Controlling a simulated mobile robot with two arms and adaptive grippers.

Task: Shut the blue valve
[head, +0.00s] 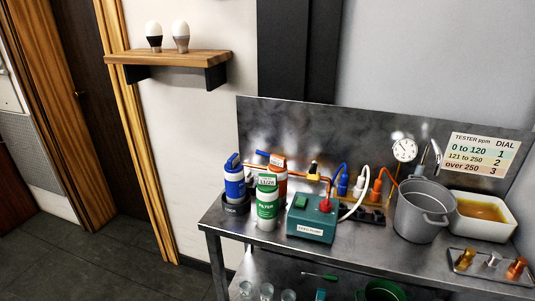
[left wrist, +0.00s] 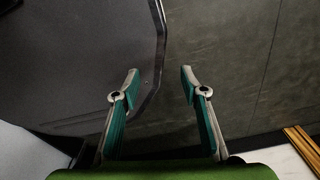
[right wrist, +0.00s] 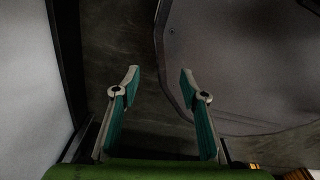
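A small blue handle (head: 262,153), which looks like the blue valve, shows at the back left of the metal bench, by the copper pipe. It is partly hidden behind the canisters, and I cannot tell its exact position. A yellow fitting (head: 313,166) sits further right on the pipe. My right gripper (right wrist: 160,78) is open and empty in the right wrist view. Neither gripper shows in the head view, and both are away from the bench.
A blue-and-white canister (head: 234,184) and a green-and-white filter canister (head: 266,206) stand before the pipe. A teal pump box (head: 312,222), grey pot (head: 424,212) and white basin (head: 490,222) stand to the right. A wooden shelf (head: 168,58) is on the wall. Floor left of the bench is clear.

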